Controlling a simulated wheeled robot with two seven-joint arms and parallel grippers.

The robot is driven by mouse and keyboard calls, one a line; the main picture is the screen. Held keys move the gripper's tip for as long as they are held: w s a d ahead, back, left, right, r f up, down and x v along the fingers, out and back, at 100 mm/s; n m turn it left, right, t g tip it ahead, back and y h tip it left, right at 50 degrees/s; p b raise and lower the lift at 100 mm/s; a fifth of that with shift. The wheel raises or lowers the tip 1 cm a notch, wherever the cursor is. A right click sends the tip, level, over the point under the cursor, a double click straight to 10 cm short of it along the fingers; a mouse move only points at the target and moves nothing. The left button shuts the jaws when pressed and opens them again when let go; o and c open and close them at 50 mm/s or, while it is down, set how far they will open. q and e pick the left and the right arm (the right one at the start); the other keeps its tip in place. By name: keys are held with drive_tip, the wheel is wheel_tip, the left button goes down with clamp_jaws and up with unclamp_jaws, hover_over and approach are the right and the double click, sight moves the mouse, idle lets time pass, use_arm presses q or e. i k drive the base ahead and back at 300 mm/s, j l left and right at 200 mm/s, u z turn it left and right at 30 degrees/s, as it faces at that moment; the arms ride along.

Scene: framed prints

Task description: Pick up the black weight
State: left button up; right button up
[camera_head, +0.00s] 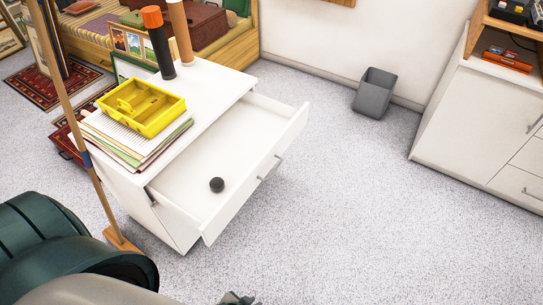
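The black weight (217,185) is a small dark round piece. It lies in the open white drawer (243,145), towards the near end of the drawer floor. A small dark tip, perhaps part of one of my grippers, shows at the bottom edge of the head view, below the drawer and apart from the weight. Which gripper it belongs to, and whether it is open or shut, I cannot tell. Large dark green and grey parts of my own body fill the lower left corner. No gripper touches the weight.
The drawer juts from a white cabinet (211,84) bearing a yellow tray (160,118) on papers (115,143) and two tall cylinders. A wooden pole (76,130) stands left. A grey bin (375,93) stands by the wall. The floor (340,215) right of the drawer is clear.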

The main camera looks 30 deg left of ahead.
sight(216, 184)
drive_tip(key=u, duration=1.4)
drive_tip(key=i+j+z, duration=0.3)
drive_tip(key=i, duration=0.25)
